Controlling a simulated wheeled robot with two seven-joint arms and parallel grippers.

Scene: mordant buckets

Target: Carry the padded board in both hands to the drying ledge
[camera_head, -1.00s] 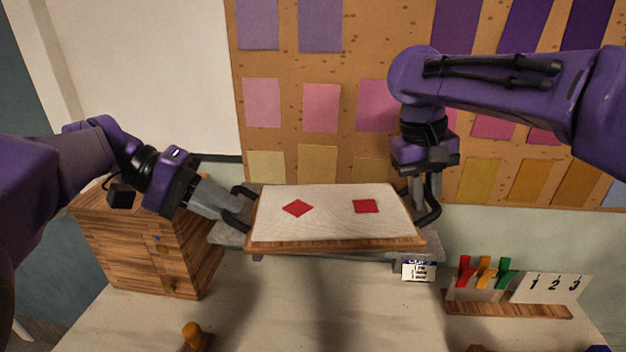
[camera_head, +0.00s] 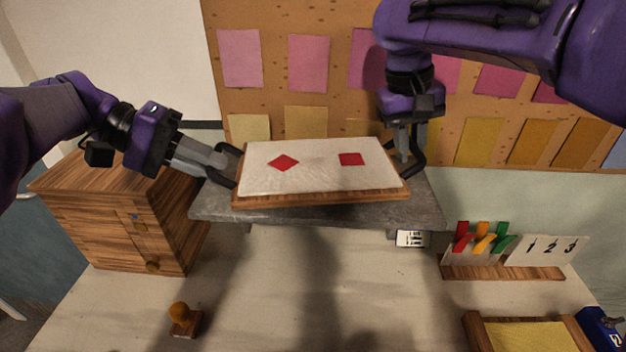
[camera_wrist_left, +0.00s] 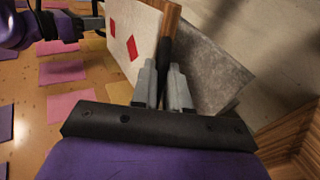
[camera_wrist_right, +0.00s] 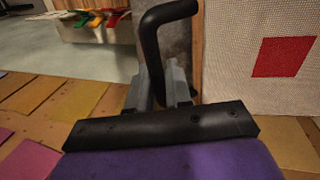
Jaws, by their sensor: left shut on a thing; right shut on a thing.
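The padded board (camera_head: 318,172) has a pale cloth top with two red patches, a wooden edge and a black handle at each end. It is held roughly level, in front of and over the grey drying ledge (camera_head: 300,213) on the wall; whether it touches the ledge I cannot tell. My left gripper (camera_head: 222,168) is shut on the left handle (camera_wrist_left: 166,58). My right gripper (camera_head: 406,160) is shut on the right handle (camera_wrist_right: 155,45). The board also shows in the left wrist view (camera_wrist_left: 140,25) and the right wrist view (camera_wrist_right: 235,75).
A wooden drawer cabinet (camera_head: 120,225) stands left of the ledge. A stamp (camera_head: 183,318) lies on the table front left. A wooden tray (camera_head: 480,330) and a blue object (camera_head: 600,325) are front right.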

